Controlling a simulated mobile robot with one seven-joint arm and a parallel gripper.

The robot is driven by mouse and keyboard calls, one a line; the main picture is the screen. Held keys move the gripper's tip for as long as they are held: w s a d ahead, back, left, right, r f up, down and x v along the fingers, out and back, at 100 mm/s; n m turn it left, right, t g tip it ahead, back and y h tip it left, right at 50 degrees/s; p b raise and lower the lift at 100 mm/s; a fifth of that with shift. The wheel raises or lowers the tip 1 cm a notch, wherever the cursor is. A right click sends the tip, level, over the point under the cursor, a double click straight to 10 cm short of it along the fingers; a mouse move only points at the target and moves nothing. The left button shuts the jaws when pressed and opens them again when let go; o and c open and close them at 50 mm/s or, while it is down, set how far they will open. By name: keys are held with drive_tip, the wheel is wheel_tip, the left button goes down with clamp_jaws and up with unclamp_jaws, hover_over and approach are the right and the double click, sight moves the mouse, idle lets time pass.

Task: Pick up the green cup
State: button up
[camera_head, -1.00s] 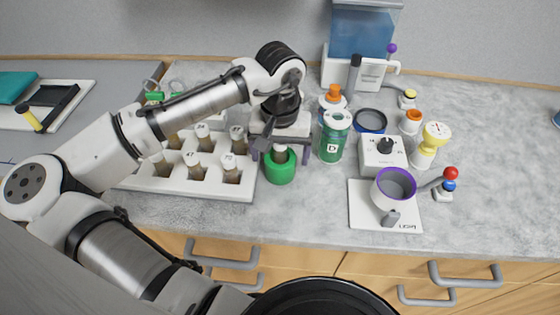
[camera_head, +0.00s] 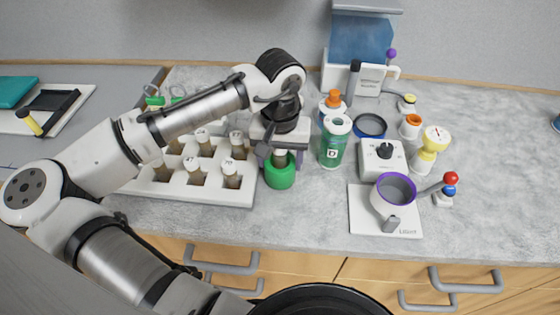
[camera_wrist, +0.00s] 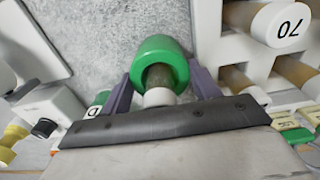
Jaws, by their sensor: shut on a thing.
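The green cup (camera_head: 280,177) stands on the grey counter just right of the white vial rack. My gripper (camera_head: 280,160) reaches down over it from above, with its fingers on both sides of the cup's upper part. It is shut on the cup. In the wrist view the green cup (camera_wrist: 160,48) sits between the two purple-grey fingers of my gripper (camera_wrist: 163,80). A white-capped piece shows inside the cup's opening; its lower part is hidden. I cannot tell any gap between the cup and the counter.
The white rack (camera_head: 205,191) with several capped vials is close on the left. A green-labelled bottle (camera_head: 333,147) stands close on the right. Farther right are a white dial box (camera_head: 382,160) and a purple-rimmed cup (camera_head: 397,190).

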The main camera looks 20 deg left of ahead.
wheel_tip(320, 180, up, 20)
drive_tip(key=b, duration=0.2)
drive_tip(key=shift+d+f, duration=0.1)
